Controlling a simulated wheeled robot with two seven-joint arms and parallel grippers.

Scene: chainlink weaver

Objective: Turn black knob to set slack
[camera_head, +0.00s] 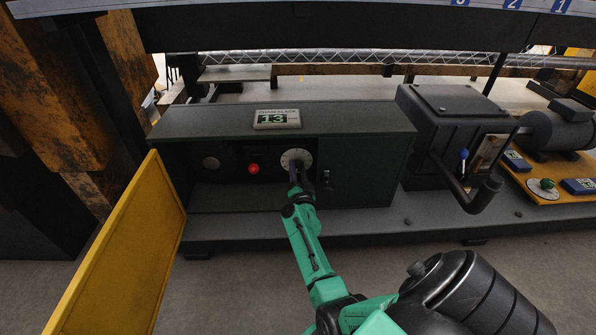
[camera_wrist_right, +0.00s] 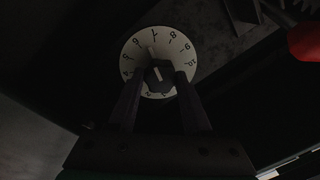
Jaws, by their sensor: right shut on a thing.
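The black knob (camera_wrist_right: 158,75) sits on a white numbered dial in the right wrist view. The dial (camera_head: 296,158) shows in the head view inside the dark green cabinet. My right gripper (camera_wrist_right: 160,82) is shut on the knob, with one finger on each side of it. In the head view the right gripper (camera_head: 299,178) reaches up to the dial and hides the knob. A chain slack display (camera_head: 277,119) on the cabinet top reads 13. My left gripper is not in view.
A red button (camera_head: 253,169) and a grey round part (camera_head: 211,162) sit left of the dial. An open yellow door (camera_head: 125,255) stands at the left. A closed green door (camera_head: 352,175) is right of the dial. A black crank machine (camera_head: 457,130) stands farther right.

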